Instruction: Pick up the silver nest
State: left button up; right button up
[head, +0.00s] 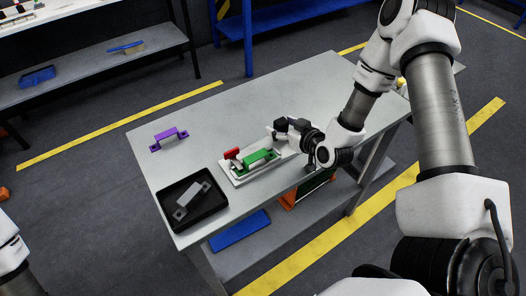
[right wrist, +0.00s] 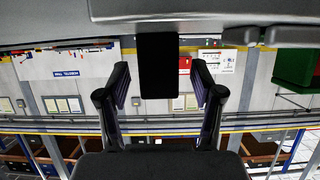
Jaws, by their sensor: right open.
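The silver nest (head: 192,201) is a grey bracket-like part lying in a black tray (head: 174,226) at the near left of the table. My right gripper (head: 278,128) is low over the table, right of the tray and well apart from the silver nest, beside the white fixture. My left gripper is out of view; only a bit of my left arm shows at the left edge.
A white fixture (head: 237,182) holds a green nest (head: 258,157) and has a red handle (head: 232,153). A purple nest (head: 168,140) stands at the table's left. The table (head: 230,118) is clear at the back. A blue item (head: 240,231) lies on the lower shelf.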

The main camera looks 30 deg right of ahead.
jog(key=shift+s+r, duration=0.1)
jog(key=shift+s, duration=0.05)
jog(key=c, duration=0.3)
grip_shut()
